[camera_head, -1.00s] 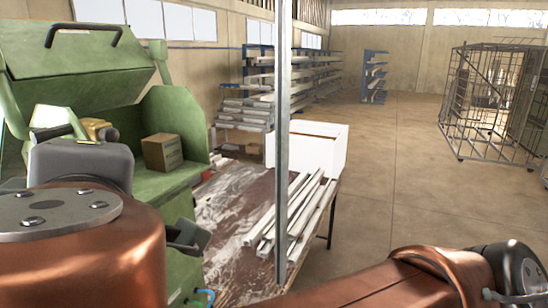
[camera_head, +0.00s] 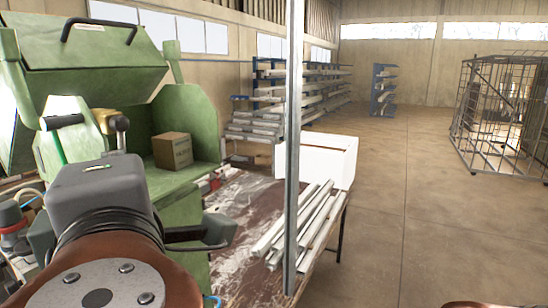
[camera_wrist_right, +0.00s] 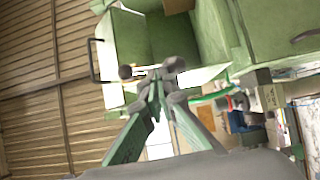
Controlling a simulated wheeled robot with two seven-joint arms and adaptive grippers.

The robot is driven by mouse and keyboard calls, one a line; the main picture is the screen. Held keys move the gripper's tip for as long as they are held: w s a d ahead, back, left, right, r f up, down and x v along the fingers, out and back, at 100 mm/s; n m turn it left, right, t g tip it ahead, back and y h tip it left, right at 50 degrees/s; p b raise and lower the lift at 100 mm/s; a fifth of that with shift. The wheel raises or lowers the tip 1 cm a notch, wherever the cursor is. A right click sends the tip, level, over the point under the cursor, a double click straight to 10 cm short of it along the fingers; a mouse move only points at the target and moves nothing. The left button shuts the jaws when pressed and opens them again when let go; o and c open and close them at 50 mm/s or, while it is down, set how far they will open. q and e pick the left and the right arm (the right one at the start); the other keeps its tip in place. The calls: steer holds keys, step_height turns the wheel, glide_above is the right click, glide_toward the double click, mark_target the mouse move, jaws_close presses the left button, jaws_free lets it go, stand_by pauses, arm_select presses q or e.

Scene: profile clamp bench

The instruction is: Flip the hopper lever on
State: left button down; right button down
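The green machine (camera_head: 185,115) stands at left, its upper part with a black handle (camera_head: 98,26) tilted up. Two lever-like parts show at its front: a dark handle on a green rod (camera_head: 62,121) and a brass-grey knob on a short stem (camera_head: 118,123). I cannot tell which is the hopper lever. My right gripper's grey body (camera_head: 95,190) is just in front of and below them; its fingertips are hidden there. In the right wrist view, the fingers (camera_wrist_right: 165,92) converge, tips together, beside a grey knob (camera_wrist_right: 172,65); contact is unclear. My left gripper is not in view.
A cardboard box (camera_head: 172,150) sits in the machine's opening. A vertical metal post (camera_head: 292,140) stands before the table (camera_head: 235,225), which holds several pale profiles (camera_head: 300,222). A white box (camera_head: 330,160) is behind them. Racks and a wire cage (camera_head: 500,115) stand farther off; floor at right is clear.

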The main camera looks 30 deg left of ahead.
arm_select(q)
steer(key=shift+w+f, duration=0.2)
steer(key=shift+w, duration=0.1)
arm_select(e)
steer(key=shift+a+f, duration=0.1)
steer(key=shift+w, duration=0.1)
steer(key=v, duration=0.7)
steer(key=shift+d, duration=0.25)
